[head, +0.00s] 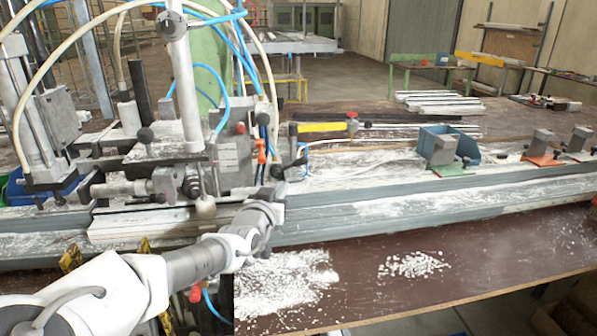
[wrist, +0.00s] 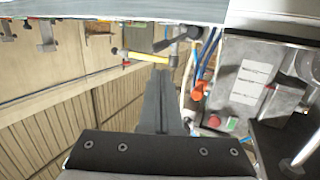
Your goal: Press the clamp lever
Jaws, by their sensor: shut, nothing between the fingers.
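The grey clamp unit (head: 232,160) stands on the rail at the left of the head view. An orange lever-like part (head: 261,151) hangs at its right side among blue hoses. The same orange part (wrist: 198,91) shows in the wrist view, just right of my fingers. I cannot tell for certain that it is the clamp lever. My gripper (wrist: 160,72) is shut and empty, its dark fingers together and pointing up the picture. It appears apart from the orange part; contact cannot be judged. In the head view my wrist hides the fingertips.
A yellow bar (head: 320,127) lies behind the rail, right of the unit. The grey rail (head: 400,210) runs across the bench. Grey blocks and a blue bin (head: 467,145) stand farther right. White debris (head: 290,285) covers part of the brown bench front. Hoses crowd the unit.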

